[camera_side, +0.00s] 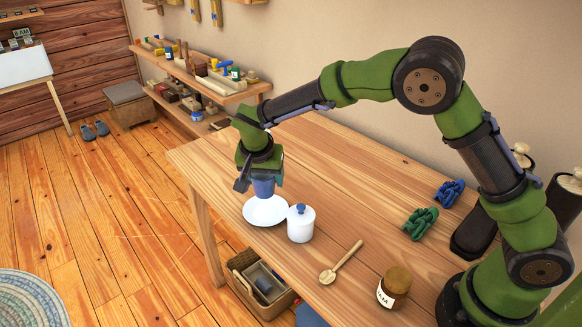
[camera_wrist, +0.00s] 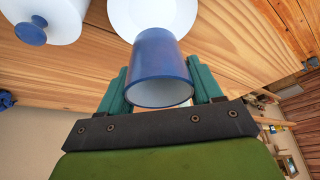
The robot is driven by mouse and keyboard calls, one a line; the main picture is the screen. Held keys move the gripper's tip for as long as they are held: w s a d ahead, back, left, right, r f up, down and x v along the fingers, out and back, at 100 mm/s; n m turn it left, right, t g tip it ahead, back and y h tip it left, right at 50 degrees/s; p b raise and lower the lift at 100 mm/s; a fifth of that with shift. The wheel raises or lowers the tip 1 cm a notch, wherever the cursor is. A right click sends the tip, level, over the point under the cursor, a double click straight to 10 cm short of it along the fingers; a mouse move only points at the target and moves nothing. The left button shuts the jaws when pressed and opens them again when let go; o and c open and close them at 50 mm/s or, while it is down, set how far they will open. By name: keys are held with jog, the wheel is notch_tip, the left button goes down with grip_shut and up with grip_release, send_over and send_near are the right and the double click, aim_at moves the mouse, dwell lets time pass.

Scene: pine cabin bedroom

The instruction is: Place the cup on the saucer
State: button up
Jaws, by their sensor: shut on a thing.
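The blue cup (camera_side: 263,187) is held by my gripper (camera_side: 260,180) above or at the white saucer (camera_side: 266,212) near the left end of the table. In the wrist view the blue cup (camera_wrist: 160,68) sits between the two green fingers of my gripper (camera_wrist: 161,92), with its pale inside facing the camera. The saucer (camera_wrist: 125,14) shows behind the cup, partly hidden by it. I cannot tell whether the cup's base touches the saucer.
A white lidded jar (camera_side: 301,226) with a blue knob stands close to the saucer's right. A wooden spoon (camera_side: 341,263), a jam jar (camera_side: 394,287), and green (camera_side: 420,223) and blue (camera_side: 449,192) knotted objects lie farther right. The table's back middle is clear.

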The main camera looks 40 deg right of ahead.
jog(key=shift+f, duration=3.05)
jog(key=shift+f, duration=0.1)
jog(key=o, duration=0.8)
jog(key=v, duration=1.1)
jog(key=s+d+r+n+y, duration=0.25)
jog(key=s+d+r, duration=0.45)
jog(key=s+r, duration=0.35)
jog(key=s+d+n+t+y, duration=0.1)
jog(key=s, duration=0.3)
jog(key=s+d+r+n+t+y, duration=0.1)
jog(key=s, duration=0.4)
jog(key=s+d+n+t+y, duration=0.1)
jog(key=s+d+t, duration=0.1)
jog(key=s, duration=0.3)
jog(key=shift+r, duration=0.3)
